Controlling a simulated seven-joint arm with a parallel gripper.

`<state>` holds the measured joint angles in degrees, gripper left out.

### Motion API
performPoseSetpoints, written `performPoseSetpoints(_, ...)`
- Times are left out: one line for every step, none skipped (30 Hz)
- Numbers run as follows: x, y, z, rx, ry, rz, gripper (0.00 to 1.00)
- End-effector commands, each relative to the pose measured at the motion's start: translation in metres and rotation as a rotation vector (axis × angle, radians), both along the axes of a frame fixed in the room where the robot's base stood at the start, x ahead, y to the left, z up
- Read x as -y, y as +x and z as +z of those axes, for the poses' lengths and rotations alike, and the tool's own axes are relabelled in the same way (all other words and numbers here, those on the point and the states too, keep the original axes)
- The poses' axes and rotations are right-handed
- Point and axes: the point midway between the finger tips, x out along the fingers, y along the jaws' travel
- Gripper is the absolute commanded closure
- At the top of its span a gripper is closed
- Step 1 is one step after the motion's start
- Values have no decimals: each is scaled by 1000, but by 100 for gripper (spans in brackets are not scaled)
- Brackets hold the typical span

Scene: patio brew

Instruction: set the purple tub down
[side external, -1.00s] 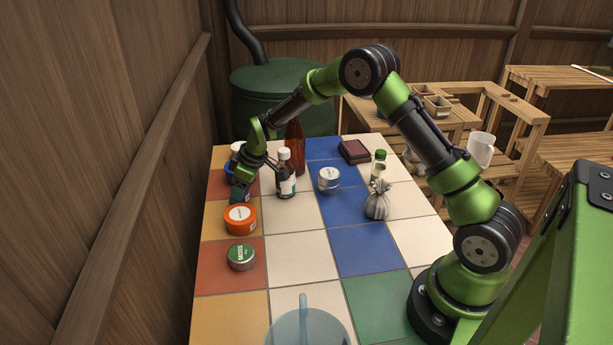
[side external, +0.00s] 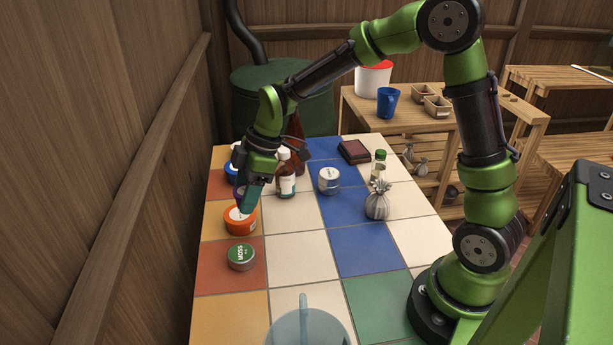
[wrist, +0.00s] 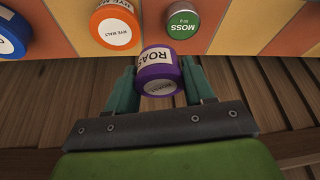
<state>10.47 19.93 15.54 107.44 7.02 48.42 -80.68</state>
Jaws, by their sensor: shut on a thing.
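My gripper (side external: 246,203) is shut on the purple tub (wrist: 158,72), with one teal finger on each side of it in the wrist view (wrist: 160,85). The tub has a white label reading "ROAS" and looks tilted in that view. In the side view only a sliver of purple (side external: 238,190) shows beside the fingers; the gripper hides the rest. The gripper appears just above and behind the orange tub (side external: 240,219), overlapping its far edge in the picture. The gap between the purple tub and the table cannot be judged exactly.
A green MOSS tin (side external: 241,257) stands nearer the camera. A blue tub (side external: 231,172), a brown bottle (side external: 286,181), a silver tin (side external: 329,180) and a tied sack (side external: 378,201) stand around. Pale tiles (side external: 298,255) mid-table are clear. A wooden wall (side external: 110,180) runs along the left.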

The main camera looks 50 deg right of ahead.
Motion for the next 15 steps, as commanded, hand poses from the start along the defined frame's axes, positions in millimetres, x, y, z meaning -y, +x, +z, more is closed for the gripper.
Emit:
performPoseSetpoints(-9,-23,-3,-3,0,101,77)
performPoseSetpoints(-15,-36,-5,-4,0,167,77)
performPoseSetpoints(-21,-52,-8,-4,0,253,77)
performPoseSetpoints(-26,-64,-10,-3,0,317,77)
performPoseSetpoints(-30,-76,-13,-4,0,379,77)
performPoseSetpoints(-34,-91,-16,-4,0,461,77)
performPoseSetpoints(-37,-101,-18,-4,1,519,77)
performPoseSetpoints(-39,-111,-21,-3,1,574,77)
performPoseSetpoints(-42,-123,-24,-5,1,644,77)
performPoseSetpoints(-43,-131,-26,-4,2,691,77)
performPoseSetpoints(-45,-137,-28,-3,2,738,77)
performPoseSetpoints(-46,-145,-31,-3,1,791,77)
performPoseSetpoints(-46,-149,-33,-3,1,825,77)
performPoseSetpoints(-46,-152,-34,-2,1,855,77)
performPoseSetpoints(-46,-154,-35,-1,1,886,77)
